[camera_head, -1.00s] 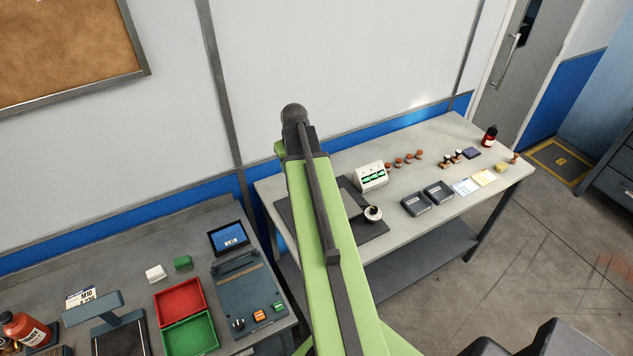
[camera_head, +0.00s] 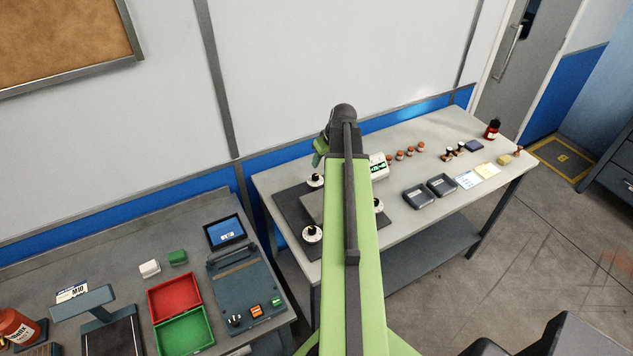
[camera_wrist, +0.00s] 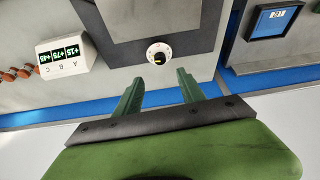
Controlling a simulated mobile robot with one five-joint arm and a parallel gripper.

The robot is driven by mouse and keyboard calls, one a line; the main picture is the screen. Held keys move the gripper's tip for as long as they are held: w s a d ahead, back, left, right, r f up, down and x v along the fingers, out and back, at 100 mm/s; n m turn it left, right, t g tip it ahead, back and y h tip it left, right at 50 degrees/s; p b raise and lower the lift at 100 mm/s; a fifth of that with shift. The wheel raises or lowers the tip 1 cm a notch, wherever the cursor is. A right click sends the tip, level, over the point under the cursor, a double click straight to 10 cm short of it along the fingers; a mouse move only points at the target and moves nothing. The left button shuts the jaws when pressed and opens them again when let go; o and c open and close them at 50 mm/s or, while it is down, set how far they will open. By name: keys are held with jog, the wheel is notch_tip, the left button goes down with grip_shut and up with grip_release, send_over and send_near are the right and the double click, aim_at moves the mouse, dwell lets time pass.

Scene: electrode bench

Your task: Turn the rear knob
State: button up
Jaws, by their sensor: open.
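The rear knob (camera_head: 316,180), a white dial with a black grip, sits by the back edge of the dark mat (camera_head: 289,208). It also shows in the wrist view (camera_wrist: 159,53), just beyond my fingertips and roughly between them, not touched. My gripper (camera_wrist: 155,76) is open and empty, its two green fingers apart. In the head view my arm hides most of the gripper. Two more knobs, a front one (camera_head: 312,234) and a right one (camera_head: 378,205), stand around a grey block (camera_head: 316,207) on the mat; my arm partly covers the right one.
A white readout box with green digits (camera_wrist: 62,56) stands beside the mat. The wall (camera_head: 300,80) is close behind the bench. A tablet (camera_head: 225,231) is on the left bench.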

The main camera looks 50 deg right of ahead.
aim_at(316, 176)
jog(key=b+x, duration=0.9)
jog(key=x, duration=0.3)
jog(key=shift+a+b, duration=0.1)
jog(key=shift+b, duration=0.2)
grip_shut()
